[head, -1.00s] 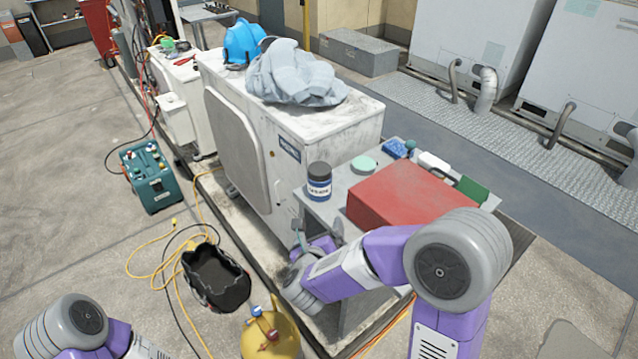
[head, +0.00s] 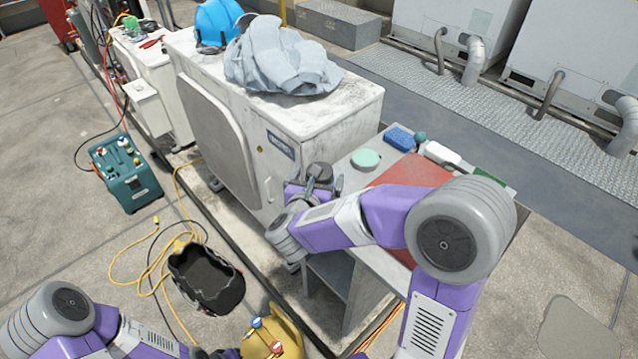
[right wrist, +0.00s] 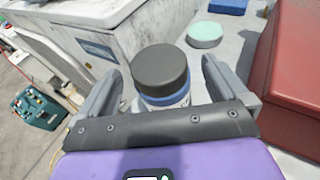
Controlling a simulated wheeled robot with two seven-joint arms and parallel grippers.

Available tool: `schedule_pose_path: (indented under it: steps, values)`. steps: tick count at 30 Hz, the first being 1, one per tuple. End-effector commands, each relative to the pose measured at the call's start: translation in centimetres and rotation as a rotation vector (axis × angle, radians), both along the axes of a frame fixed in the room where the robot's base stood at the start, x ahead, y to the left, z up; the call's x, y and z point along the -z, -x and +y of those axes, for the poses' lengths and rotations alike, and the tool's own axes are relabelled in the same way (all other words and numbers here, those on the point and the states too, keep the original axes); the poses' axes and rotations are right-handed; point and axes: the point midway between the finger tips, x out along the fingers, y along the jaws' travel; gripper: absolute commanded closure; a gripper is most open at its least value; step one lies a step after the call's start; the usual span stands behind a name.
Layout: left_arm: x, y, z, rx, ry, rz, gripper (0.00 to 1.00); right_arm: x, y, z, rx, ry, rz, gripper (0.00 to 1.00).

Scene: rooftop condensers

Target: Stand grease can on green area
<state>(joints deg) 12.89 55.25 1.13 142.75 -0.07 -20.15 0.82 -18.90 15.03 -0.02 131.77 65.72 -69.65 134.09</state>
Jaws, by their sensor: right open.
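A red box (head: 412,172) covers much of the grey table (head: 338,262) to the right. A blue sponge-like block (head: 398,138) and a white item (head: 441,153) lie at the back. A white condenser (head: 320,120) stands close on the left. A black bag (head: 205,278) sits on the floor.

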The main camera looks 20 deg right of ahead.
Motion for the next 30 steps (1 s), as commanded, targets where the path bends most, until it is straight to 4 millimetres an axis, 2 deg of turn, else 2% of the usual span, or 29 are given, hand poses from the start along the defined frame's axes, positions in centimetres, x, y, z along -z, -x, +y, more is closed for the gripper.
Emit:
schedule_pose_path:
  steps: [6,14,27,30]
  values:
    - [0.4,0.0,0.0,0.000,0.000,-0.001,1.00,0.9,-2.0,-1.5,0.000,0.001,0.001,0.00]
    - [0.4,0.0,0.0,0.000,0.000,-0.001,1.00,0.9,-2.2,-1.6,-0.002,0.000,0.000,0.02]
    - [0.4,0.0,0.0,0.000,0.000,-0.001,1.00,0.8,-2.2,-1.6,-0.002,0.001,-0.002,0.69]
    - [0.4,0.0,0.0,0.000,0.000,-0.001,1.00,0.8,-2.2,-1.6,-0.002,0.001,-0.002,0.71]
